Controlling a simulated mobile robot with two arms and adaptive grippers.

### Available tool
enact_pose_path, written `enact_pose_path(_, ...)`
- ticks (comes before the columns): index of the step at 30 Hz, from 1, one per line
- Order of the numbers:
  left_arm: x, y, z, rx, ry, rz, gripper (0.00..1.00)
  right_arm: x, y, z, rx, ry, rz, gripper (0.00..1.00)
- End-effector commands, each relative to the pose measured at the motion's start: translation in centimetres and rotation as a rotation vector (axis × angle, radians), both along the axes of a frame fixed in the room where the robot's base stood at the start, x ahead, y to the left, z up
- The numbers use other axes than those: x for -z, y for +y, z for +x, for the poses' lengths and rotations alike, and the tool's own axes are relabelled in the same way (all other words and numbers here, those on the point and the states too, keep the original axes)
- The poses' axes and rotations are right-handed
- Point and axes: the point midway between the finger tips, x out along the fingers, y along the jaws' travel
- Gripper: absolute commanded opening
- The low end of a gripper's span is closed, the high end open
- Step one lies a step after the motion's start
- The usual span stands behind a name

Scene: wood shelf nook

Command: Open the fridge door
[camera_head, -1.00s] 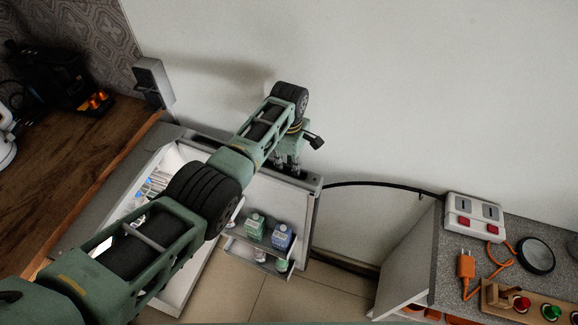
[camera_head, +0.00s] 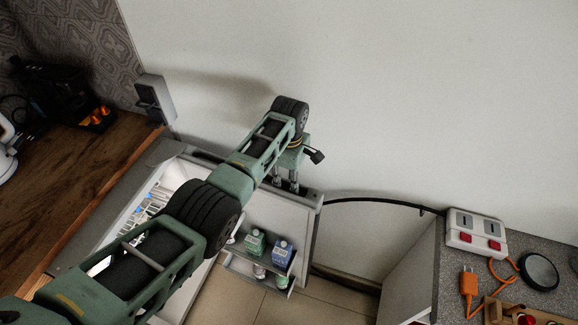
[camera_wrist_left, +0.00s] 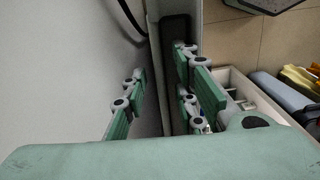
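The small fridge (camera_head: 115,205) stands beside the wooden counter, and its door (camera_head: 290,225) is swung wide open. Cartons and other items stand in the door's shelf, and the white interior partly shows behind my arm. My left gripper (camera_head: 285,184) is at the door's top edge, beside the wall. In the left wrist view, its two fingers (camera_wrist_left: 165,102) are apart, one on each side of the door's edge (camera_wrist_left: 158,60). A gap shows between the left finger and the door; contact by the right finger cannot be told. My right gripper is out of view.
A grey-topped cabinet (camera_head: 410,275) stands at the right with a switch box (camera_head: 476,233), an orange cable (camera_head: 468,282) and a round black disc (camera_head: 539,271). A black cable (camera_head: 375,202) runs along the wall. Tiled floor (camera_head: 250,300) lies open below the door.

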Motion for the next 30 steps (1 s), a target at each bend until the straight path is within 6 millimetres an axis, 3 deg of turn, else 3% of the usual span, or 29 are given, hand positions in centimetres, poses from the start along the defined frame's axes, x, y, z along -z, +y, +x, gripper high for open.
enact_pose_path(15, -9.6, 0.0, 0.1, -0.001, -0.005, -0.001, 0.27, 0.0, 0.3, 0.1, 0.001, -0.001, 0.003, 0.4)
enact_pose_path(21, -11.2, 0.1, 0.1, -0.001, -0.002, 0.0, 0.27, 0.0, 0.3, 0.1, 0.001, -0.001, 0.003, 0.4)
enact_pose_path(30, -11.3, 0.1, 0.1, -0.001, -0.001, 0.0, 0.27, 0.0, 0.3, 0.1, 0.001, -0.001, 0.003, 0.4)
